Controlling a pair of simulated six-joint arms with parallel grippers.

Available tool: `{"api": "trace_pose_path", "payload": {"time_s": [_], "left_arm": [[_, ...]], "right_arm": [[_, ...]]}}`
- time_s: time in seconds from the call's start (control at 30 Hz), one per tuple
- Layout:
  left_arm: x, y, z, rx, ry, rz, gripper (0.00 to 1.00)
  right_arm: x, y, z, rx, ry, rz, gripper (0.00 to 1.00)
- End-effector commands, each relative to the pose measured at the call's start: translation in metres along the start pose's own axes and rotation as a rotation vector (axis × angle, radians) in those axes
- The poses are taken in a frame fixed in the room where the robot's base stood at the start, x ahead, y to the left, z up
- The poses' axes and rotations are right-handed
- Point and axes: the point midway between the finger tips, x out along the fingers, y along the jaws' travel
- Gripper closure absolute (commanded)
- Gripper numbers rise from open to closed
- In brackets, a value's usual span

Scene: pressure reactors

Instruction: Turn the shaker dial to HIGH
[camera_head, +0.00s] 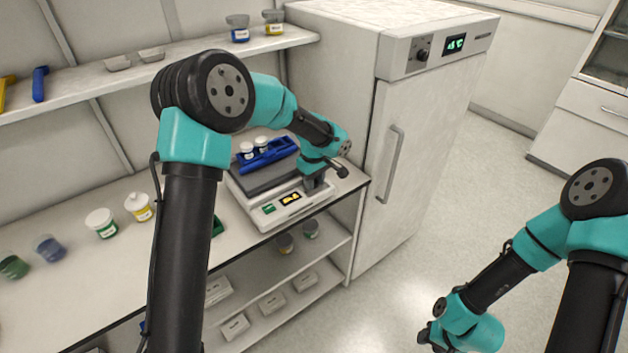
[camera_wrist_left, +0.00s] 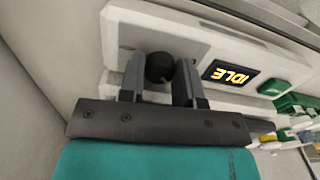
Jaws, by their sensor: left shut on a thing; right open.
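The shaker (camera_head: 268,215) is a white box with a grey top, standing on the bench against the fridge-like cabinet. Its front has a lit display (camera_head: 291,198), which reads IDLE in the left wrist view (camera_wrist_left: 230,75). The black round dial (camera_wrist_left: 160,66) sits on the front panel beside the display. My left gripper (camera_head: 317,186) is at the front right of the shaker, its two fingers (camera_wrist_left: 160,75) shut on the dial from both sides. The dial's marks cannot be read. My right gripper (camera_head: 428,338) is open and empty, low over the floor.
A blue rack (camera_head: 268,156) with white-capped vials sits on the shaker. A tall white cabinet (camera_head: 410,150) with its own knob (camera_head: 422,55) and display stands right of the bench. Several jars (camera_head: 103,223) stand on the bench to the left. The floor at right is clear.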

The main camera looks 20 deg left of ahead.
Motion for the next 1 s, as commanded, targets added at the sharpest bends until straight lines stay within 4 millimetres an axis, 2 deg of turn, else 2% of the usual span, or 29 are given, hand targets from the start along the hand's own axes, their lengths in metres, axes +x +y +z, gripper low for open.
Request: {"api": "trace_pose_path", "payload": {"time_s": [0.6,1.0], "left_arm": [[-0.0003,0.0002,-0.0008,0.485,0.002,0.001,0.92],[-0.0003,0.0003,-0.0009,0.585,0.002,0.001,0.92]], "right_arm": [[0.0,0.0,0.0,0.0,0.0,0.0,0.57],[0.0,0.0,0.0,0.0,0.0,0.0,0.57]]}}
